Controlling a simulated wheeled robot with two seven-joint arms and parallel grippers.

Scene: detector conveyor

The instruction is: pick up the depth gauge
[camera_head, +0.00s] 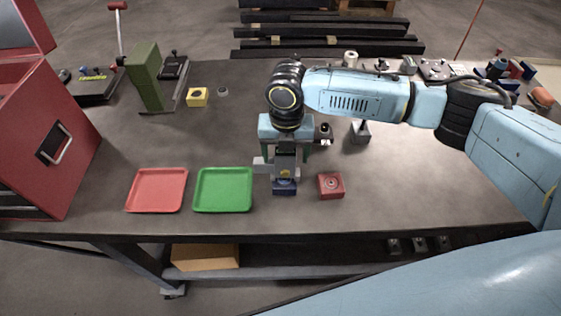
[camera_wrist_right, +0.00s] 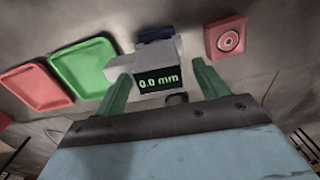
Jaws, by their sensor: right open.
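The depth gauge (camera_head: 286,167) is a grey body standing near the front middle of the table. In the right wrist view the gauge (camera_wrist_right: 148,66) shows a dark display reading "0.0 mm" in green. A dark blue block (camera_head: 284,187) is at its front side; I cannot tell whether it is part of the gauge. My right gripper (camera_wrist_right: 160,72) is open, its green fingers on either side of the gauge's display end, with visible gaps. In the head view the right gripper (camera_head: 285,150) is just behind and above the gauge. My left gripper is not in view.
A green tray (camera_head: 223,207) and a red tray (camera_head: 157,207) lie left of the gauge. A red block (camera_head: 331,185) with a round recess sits close on its right. A red toolbox (camera_head: 70,125) stands at far left. A green stand (camera_head: 147,78) and yellow block (camera_head: 197,97) are further back.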

